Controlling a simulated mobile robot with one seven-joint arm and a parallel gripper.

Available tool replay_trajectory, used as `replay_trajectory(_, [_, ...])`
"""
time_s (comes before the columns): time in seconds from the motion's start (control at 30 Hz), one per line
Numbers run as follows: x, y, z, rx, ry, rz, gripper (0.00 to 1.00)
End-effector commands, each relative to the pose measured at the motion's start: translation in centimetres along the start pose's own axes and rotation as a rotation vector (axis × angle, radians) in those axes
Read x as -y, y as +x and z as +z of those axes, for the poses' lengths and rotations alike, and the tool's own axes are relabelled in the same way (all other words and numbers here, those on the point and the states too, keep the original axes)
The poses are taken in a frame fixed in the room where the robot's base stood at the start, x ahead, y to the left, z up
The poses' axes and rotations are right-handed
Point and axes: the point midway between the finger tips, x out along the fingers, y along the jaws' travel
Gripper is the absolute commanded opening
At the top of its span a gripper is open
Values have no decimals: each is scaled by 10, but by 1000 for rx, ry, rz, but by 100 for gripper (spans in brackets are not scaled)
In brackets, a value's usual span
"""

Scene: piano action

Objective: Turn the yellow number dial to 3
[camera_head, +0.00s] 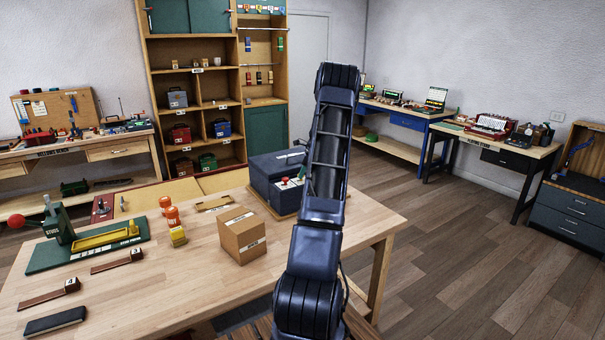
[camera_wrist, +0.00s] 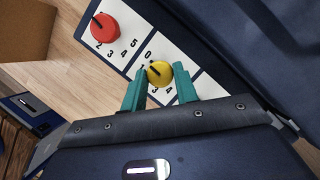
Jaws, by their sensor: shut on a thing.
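The yellow number dial (camera_wrist: 163,75) is a round knob on a white numbered plate in the wrist view. Its dark pointer mark points to the upper left, near the 0 and 1. The digits 3 and 4 show below the knob; the 2 is not clearly visible. My gripper (camera_wrist: 159,69) has its two teal fingers on either side of the yellow dial, shut on it. In the head view my arm hides the yellow dial.
A red dial (camera_wrist: 104,27) on its own numbered plate is beside the yellow one, up and left. The dials belong to a dark blue case (camera_head: 262,172) on the wooden table. A cardboard box (camera_head: 242,236) stands close to the case.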

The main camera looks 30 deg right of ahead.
Motion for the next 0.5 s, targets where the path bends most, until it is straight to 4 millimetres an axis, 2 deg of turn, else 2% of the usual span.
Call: replay_trajectory(0.5, [4,1,1,0,-422,175,7])
